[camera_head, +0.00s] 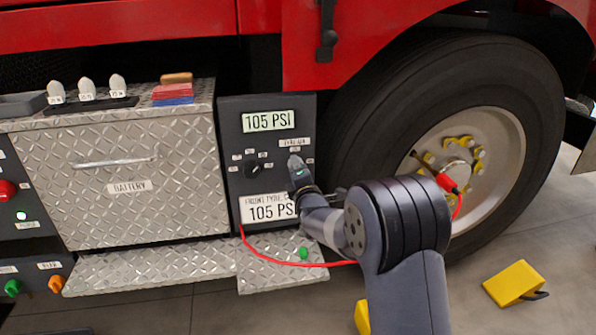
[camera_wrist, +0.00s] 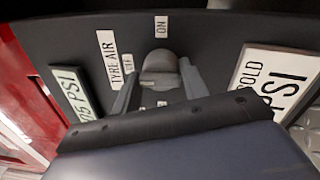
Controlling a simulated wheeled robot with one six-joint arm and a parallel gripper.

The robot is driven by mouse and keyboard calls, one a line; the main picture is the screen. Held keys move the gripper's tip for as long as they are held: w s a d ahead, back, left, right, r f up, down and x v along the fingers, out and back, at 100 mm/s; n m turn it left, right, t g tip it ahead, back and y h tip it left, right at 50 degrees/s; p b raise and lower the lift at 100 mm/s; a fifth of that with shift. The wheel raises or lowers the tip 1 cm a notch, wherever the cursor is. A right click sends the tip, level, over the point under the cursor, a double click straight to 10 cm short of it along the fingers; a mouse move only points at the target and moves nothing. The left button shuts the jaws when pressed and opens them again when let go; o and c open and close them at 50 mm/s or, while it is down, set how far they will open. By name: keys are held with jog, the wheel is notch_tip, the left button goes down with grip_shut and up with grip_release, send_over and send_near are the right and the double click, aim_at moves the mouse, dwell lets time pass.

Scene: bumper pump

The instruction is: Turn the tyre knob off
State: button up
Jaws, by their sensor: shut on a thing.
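The tyre air knob (camera_wrist: 160,65) is a grey knob on a dark control panel (camera_head: 270,185). In the wrist view it sits beside the TYRE AIR label (camera_wrist: 112,58), with the ON label (camera_wrist: 161,27) above it and a small, partly covered label that seems to read OFF (camera_wrist: 129,67) to its left. My gripper (camera_wrist: 157,78) is shut on the knob, one finger on each side. In the head view my gripper (camera_head: 297,170) is at the panel's right side and hides most of the knob. Which label the knob points to is unclear.
A black selector knob (camera_head: 251,168) is left of my gripper. Displays read 105 PSI. A red hose (camera_head: 300,264) runs below my arm to the wheel (camera_head: 455,130). A diamond-plate battery box (camera_head: 130,180) stands left. A yellow chock (camera_head: 514,283) lies on the floor.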

jog(key=o, duration=0.6)
jog(key=shift+f, duration=0.3)
jog(key=shift+o, duration=1.4)
jog(key=shift+r, duration=0.2)
jog(key=p+v, duration=0.2)
jog(key=v, duration=0.8)
jog(key=shift+s, duration=0.4)
jog(key=shift+w+f, duration=0.1)
jog(key=shift+w, duration=0.05)
jog(key=b+x, duration=0.2)
jog(key=x, duration=0.8)
jog(key=shift+w, duration=0.3)
jog(key=shift+s, duration=0.15)
